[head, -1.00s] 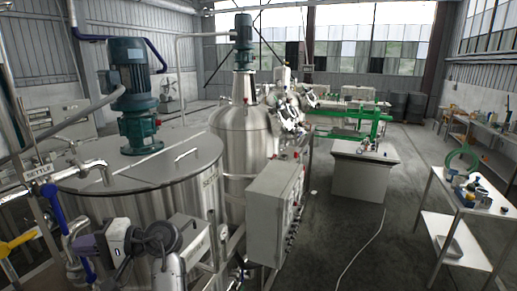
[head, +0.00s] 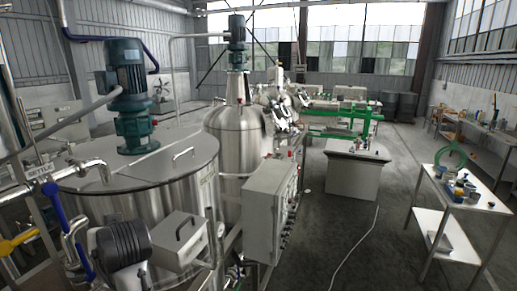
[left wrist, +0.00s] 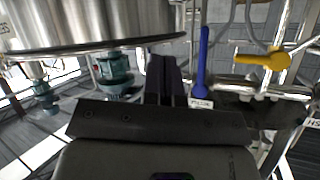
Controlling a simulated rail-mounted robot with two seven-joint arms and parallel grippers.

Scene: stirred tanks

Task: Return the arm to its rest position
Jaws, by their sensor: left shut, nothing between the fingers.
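My left gripper (left wrist: 170,80) shows in the left wrist view with its two dark fingers together and nothing between them. In the head view part of my left arm (head: 122,245) shows as a dark ribbed joint at the lower left, near the tank. The left fingers cannot be made out there. My right gripper is in neither view.
The large steel tank (head: 130,175) with a green motor stands close by. A grey control box (head: 268,212) and a handled box (head: 180,240) stand beside it. A yellow valve handle (left wrist: 262,58) is right of the blue lever. Open floor (head: 330,235) lies right of the control box.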

